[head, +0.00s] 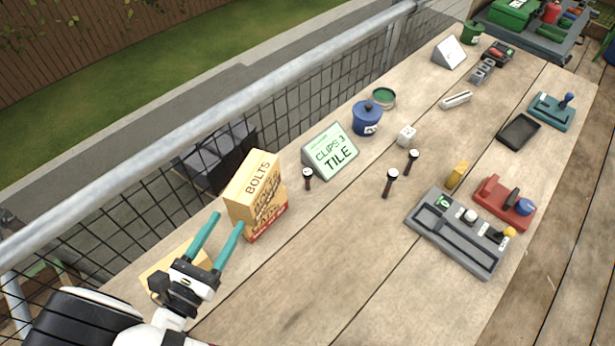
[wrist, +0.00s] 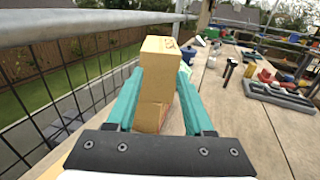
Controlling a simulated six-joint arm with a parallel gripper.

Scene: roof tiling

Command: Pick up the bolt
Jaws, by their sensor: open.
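Several dark bolts with round heads stand on the wooden bench in the head view: one by the sign (head: 308,179), one near the middle (head: 389,184) and one a little farther right (head: 412,162). In the wrist view a dark bolt (wrist: 230,72) shows right of the fingers. My gripper (head: 228,221) has teal fingers, open and empty, at the near left end of the bench. A yellow box marked BOLTS (head: 256,190) stands just beyond the fingertips; in the wrist view the box (wrist: 157,85) appears between the fingers. I cannot tell whether they touch it.
A "CLIPS 3 TILE" sign (head: 331,151) stands behind the bolts, with a blue pot (head: 366,120) beyond. A grey tray tool (head: 456,238) and a red tool (head: 503,202) lie at right. A mesh railing (head: 210,165) runs along the left edge. The near middle of the bench is clear.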

